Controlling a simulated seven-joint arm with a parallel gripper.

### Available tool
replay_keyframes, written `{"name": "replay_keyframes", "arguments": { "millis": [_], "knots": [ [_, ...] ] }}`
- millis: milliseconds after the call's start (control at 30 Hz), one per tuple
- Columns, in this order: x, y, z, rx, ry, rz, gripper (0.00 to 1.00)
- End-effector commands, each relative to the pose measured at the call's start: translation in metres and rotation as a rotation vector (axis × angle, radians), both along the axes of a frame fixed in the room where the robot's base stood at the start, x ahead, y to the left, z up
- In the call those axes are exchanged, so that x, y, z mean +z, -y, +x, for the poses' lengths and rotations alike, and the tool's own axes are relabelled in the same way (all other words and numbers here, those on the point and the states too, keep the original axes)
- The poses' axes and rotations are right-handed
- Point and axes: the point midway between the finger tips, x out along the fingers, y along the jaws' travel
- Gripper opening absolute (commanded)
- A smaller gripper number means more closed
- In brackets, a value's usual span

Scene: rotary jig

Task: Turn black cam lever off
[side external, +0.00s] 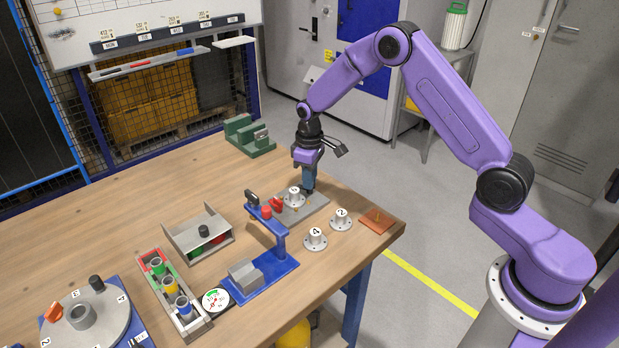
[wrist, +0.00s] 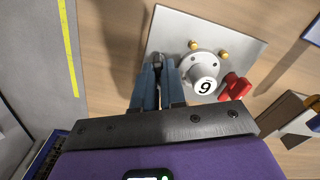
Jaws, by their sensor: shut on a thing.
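The grey fixture plate (side external: 318,212) lies on the table below my gripper (side external: 308,186), and it also shows in the wrist view (wrist: 235,33). A white numbered flanged part (wrist: 201,72) sits on the plate. The black cam lever (wrist: 157,49) is at the plate's edge, left of the numbered part in the wrist view. My gripper (wrist: 157,72) is shut on the black cam lever, with one blue finger on each side of it. The fingers hide part of the lever. A red cam lever (wrist: 236,88) is on the other side of the numbered part.
Two brass pins (wrist: 222,55) stand on the plate close by. Loose flanged parts marked 4 (side external: 315,240) and 2 (side external: 341,220) stand near the plate. A blue stand (side external: 280,245) rises close to the plate. The table's right corner holds an orange plate (side external: 378,220).

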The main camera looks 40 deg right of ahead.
Motion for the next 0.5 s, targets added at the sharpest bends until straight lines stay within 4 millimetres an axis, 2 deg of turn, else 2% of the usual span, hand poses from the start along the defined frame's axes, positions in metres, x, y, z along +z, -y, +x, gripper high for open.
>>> {"name": "replay_keyframes", "arguments": {
  "millis": [200,500],
  "knots": [
    [0.0003,0.0004,-0.0008,-0.19,-0.003,0.0,0.0],
    [0.0001,0.0003,-0.0012,-0.378,-0.005,-0.001,0.0]
  ]
}}
